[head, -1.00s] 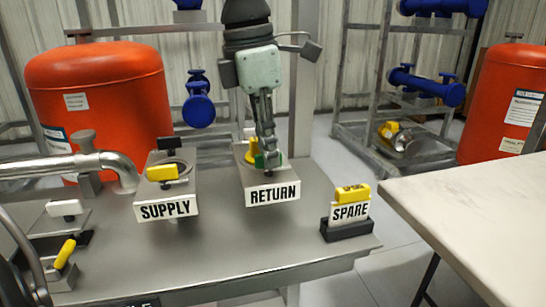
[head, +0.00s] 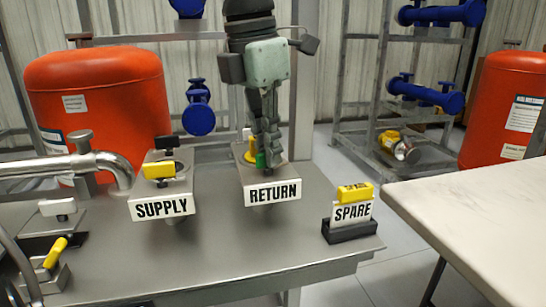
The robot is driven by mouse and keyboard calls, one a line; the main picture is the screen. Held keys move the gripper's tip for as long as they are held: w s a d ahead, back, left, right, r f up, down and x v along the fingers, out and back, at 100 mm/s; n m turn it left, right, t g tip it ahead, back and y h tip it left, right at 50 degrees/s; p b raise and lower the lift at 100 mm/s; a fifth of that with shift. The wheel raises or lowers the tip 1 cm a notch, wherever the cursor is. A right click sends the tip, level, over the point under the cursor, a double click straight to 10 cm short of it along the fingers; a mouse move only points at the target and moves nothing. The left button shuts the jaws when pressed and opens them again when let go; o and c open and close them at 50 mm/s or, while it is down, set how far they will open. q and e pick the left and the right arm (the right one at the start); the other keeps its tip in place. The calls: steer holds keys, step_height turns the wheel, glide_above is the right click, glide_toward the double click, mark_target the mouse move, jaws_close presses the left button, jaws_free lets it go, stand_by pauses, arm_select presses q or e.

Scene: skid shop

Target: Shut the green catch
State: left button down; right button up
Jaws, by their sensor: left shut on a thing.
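The green catch (head: 261,161) is on top of the block with the RETURN label (head: 273,193), mostly hidden by my fingers. My left gripper (head: 270,160) reaches down from above and is shut on the green catch. Its exact tilt cannot be told. My right gripper is not in view.
A yellow part (head: 250,152) sits just behind the green catch. The SUPPLY block (head: 162,207) to the left bears a yellow catch (head: 159,169) and a black one (head: 167,142). A SPARE holder (head: 350,227) stands at the right of the grey bench (head: 250,250). A pale table (head: 480,210) is at right.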

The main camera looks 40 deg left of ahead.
arm_select(q)
steer(key=shift+f+n+b, duration=0.1)
steer(key=shift+n+b, duration=0.5)
steer(key=shift+n, duration=0.8)
steer(key=shift+n+y+b, duration=0.3)
steer(key=shift+n+b, duration=0.65)
steer(key=shift+n, duration=0.75)
